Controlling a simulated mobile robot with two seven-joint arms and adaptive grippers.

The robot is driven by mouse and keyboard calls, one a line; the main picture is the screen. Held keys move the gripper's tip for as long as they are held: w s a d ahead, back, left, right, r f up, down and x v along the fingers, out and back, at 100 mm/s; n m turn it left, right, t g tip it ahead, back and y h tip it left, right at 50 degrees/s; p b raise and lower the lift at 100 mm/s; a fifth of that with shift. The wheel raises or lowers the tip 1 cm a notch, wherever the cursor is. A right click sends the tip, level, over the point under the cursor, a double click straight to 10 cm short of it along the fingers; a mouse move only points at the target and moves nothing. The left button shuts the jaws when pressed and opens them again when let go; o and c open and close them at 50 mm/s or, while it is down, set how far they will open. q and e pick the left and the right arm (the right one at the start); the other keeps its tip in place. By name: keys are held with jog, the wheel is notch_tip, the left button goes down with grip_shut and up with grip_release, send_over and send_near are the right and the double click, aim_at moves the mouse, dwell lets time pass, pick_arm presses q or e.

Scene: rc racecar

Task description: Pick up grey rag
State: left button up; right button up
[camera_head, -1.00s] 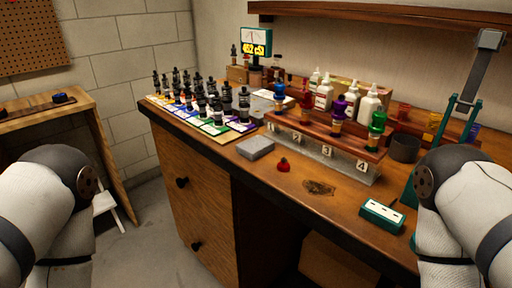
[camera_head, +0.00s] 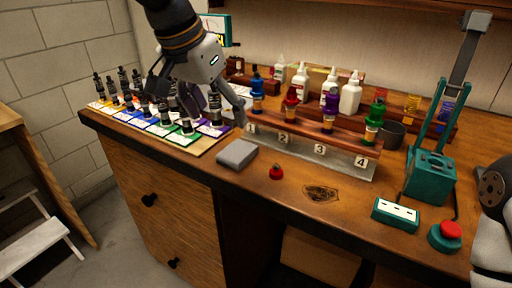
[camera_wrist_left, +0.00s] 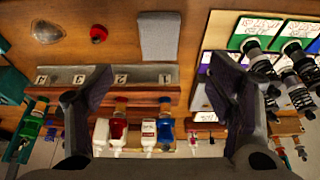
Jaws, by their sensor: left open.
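The grey rag (camera_head: 237,154) is a flat, folded grey rectangle on the wooden desk, near its front edge, left of the numbered rack. It also shows in the left wrist view (camera_wrist_left: 159,36), at the top centre, beyond the fingertips. My left gripper (camera_head: 196,110) is open and hangs above the coloured cards and black parts, behind and left of the rag, not touching it. In the left wrist view its two fingers (camera_wrist_left: 158,80) are spread wide with nothing between them. My right gripper is out of view; only part of that arm shows at the right edge.
A wooden rack (camera_head: 320,138) holding coloured shock bodies stands right of the rag. A small red piece (camera_head: 276,172) lies close by. White bottles (camera_head: 350,92) stand behind the rack. A teal press (camera_head: 431,175) and red button (camera_head: 450,230) are at the right.

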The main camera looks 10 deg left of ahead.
aim_at(238, 150)
pick_arm(q)
jog(key=x, duration=1.1)
jog(key=shift+w+d+f, duration=0.2)
jog(key=shift+w+f, duration=0.1)
jog(key=shift+r, duration=0.15)
jog(key=c, duration=1)
